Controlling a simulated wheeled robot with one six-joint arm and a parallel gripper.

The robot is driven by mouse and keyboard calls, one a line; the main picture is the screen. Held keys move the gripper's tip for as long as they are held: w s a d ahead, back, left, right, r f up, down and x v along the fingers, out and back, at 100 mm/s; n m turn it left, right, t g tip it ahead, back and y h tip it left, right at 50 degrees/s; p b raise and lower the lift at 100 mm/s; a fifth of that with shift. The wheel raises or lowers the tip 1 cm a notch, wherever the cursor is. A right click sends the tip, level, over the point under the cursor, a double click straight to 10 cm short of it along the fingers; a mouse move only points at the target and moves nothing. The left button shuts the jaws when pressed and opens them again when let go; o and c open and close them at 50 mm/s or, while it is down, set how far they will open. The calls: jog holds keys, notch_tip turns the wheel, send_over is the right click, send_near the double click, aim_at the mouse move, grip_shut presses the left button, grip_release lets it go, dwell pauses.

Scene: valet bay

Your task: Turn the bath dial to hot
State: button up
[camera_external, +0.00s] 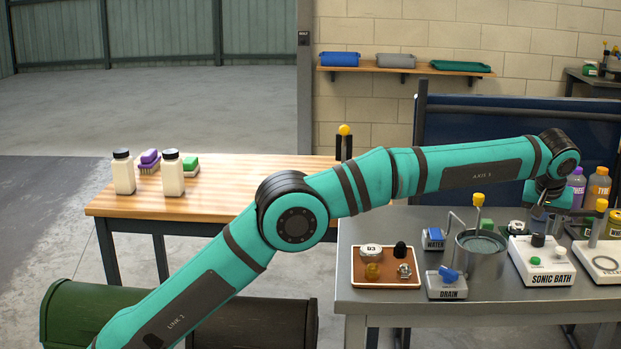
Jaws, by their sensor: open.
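The white control box (520,262) labelled SONIC BATH stands on the grey metal table on the right. A dark round knob (538,240) sits at the back of its top, and I cannot read where it points. A green button (535,261) and a pale knob (560,252) are in front of it. A grey metal bath pot (483,262) stands just left of the box. My gripper (543,212) hangs down above the dark knob, appearing apart from it. It is open and seems empty, though its fingers are small and partly hidden.
Left of the pot are a WATER box (433,245), a DRAIN box (446,290) and a brown tray (373,282) with small parts. Purple (577,186) and orange (598,188) bottles stand behind my gripper. A white box (597,272) with a post is close on the right.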

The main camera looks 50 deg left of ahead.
aim_at(539, 235)
jog(key=shift+x, duration=1.9)
jog(key=c, duration=1)
